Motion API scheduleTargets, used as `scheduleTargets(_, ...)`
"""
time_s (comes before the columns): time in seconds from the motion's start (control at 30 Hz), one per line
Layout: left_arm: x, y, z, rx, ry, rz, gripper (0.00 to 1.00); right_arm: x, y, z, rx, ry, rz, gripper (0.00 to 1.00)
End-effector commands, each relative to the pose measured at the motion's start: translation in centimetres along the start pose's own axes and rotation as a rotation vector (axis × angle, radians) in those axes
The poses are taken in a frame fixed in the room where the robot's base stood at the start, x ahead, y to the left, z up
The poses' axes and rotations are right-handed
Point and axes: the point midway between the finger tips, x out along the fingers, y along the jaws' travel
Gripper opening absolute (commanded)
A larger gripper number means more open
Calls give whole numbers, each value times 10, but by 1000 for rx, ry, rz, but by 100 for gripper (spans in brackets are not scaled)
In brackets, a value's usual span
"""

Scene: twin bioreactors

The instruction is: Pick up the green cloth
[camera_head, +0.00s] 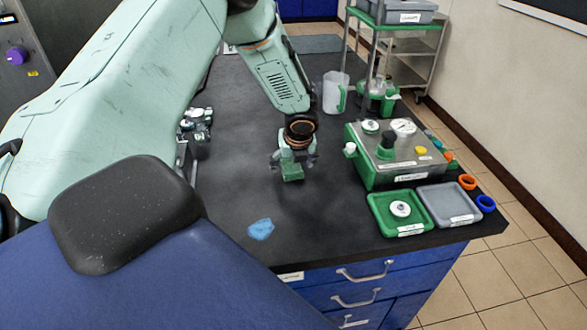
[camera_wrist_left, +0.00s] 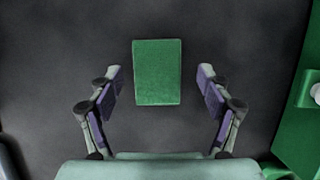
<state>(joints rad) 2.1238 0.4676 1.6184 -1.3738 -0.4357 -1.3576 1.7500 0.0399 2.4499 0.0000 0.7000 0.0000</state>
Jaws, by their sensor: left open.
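The green cloth (camera_wrist_left: 158,72) is a flat green rectangle on the dark bench, seen from above in the left wrist view. In the head view the green cloth (camera_head: 292,173) shows just under and in front of my left gripper (camera_head: 295,160). My left gripper is open and points down at the bench. In the left wrist view its two fingers (camera_wrist_left: 160,98) stand apart on either side of the cloth, with a gap on each side. I cannot tell its exact height above the cloth. My right gripper is not in view.
A blue cloth (camera_head: 260,229) lies nearer the front edge. To the right are a green-based control box (camera_head: 385,160), a green tray (camera_head: 380,218) and a grey tray (camera_head: 448,218). A clear jug (camera_head: 334,92) stands behind. A small device (camera_head: 195,125) is at left.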

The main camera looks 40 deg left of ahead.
Motion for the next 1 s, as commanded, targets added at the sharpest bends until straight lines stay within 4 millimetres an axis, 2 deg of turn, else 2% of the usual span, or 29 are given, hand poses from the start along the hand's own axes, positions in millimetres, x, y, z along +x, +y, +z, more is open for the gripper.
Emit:
scheduleTargets(0.2, 0, 1, 1, -1, 0, -1, 77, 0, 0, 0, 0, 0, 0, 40)
scheduleTargets(0.77, 1, -4, 3, 0, -1, -1, 30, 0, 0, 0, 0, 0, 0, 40)
scheduleTargets(1.0, -1, -4, 3, -1, -1, -1, 30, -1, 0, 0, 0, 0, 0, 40)
